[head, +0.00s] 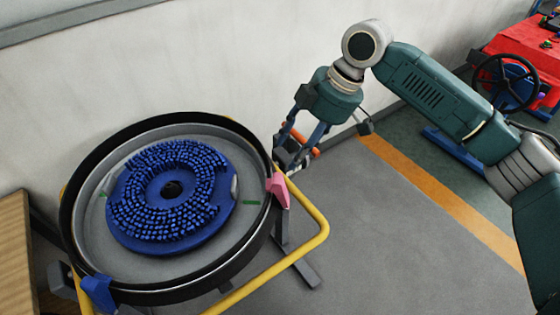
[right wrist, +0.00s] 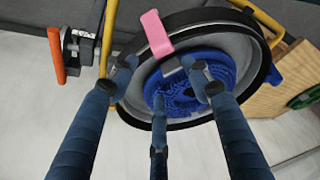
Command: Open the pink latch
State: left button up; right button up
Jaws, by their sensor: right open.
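The pink latch (head: 277,188) sits on the right side of the round tank's black rim (head: 256,150) in the head view. In the right wrist view the pink latch (right wrist: 156,33) lies across the rim, above the fingertips. My right gripper (head: 292,158) is open and empty, just beyond and above the latch, apart from it. Its three fingers are spread in the right wrist view (right wrist: 162,78), pointing towards the tank. I cannot tell whether the latch is fastened. My left gripper is not in view.
A blue brush disc (head: 128,225) lies in the tank. A blue latch (head: 98,290) sits at the near rim. A yellow rail (head: 322,235) runs round the tank. An orange handle (right wrist: 57,55) is beside the gripper. The wall is close behind; grey floor lies free at right.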

jog(key=p, duration=0.1)
send_over(277, 178)
jog(key=d, duration=0.2)
jog(key=f, duration=0.5)
jog(key=shift+s+f, duration=0.1)
jog(key=shift+s, duration=0.15)
jog(key=x, duration=0.2)
jog(key=shift+w+a+f, duration=0.1)
jog(key=shift+w+f, duration=0.15)
jog(key=shift+f, duration=0.1)
jog(key=shift+a+f+p, duration=0.2)
jog(key=shift+f+p, duration=0.15)
jog(key=shift+f, duration=0.35)
jog(key=shift+c, duration=0.7)
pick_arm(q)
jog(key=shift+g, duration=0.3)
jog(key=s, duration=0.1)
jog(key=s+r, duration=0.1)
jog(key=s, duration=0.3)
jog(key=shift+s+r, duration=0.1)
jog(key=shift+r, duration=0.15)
pick_arm(e)
jog(key=shift+r, duration=0.1)
grip_shut()
